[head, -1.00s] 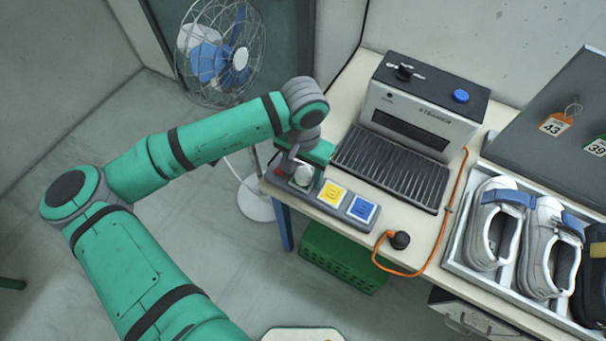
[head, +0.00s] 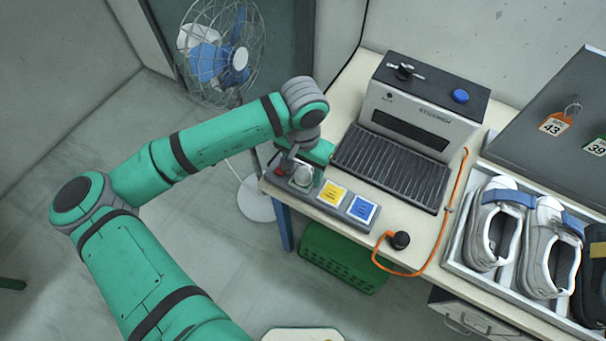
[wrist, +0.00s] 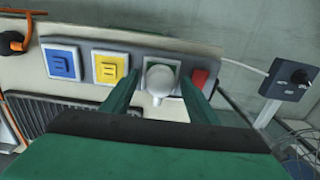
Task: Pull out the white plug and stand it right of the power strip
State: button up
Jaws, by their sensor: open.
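The power strip (head: 343,211) lies along the table's left front edge, with a yellow socket, a blue socket and a red switch (head: 281,170). The white plug (head: 302,176) sits at the strip's left end, between the red switch and the yellow socket. In the wrist view the white plug (wrist: 160,82) is between the two fingers of my gripper (wrist: 157,92). The fingers are apart, one on each side of it, and I see gaps between them and the plug. In the head view my arm partly hides the gripper.
A black plug (head: 400,240) with an orange cable lies right of the strip, near the table's front edge. The steamer (head: 420,115) stands behind. A tray with shoes (head: 456,262) is at the right. A little bare table shows between strip and black plug.

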aim_at(303, 171)
grip_shut()
jog(key=shift+w+r, duration=0.1)
jog(key=shift+r, duration=2.9)
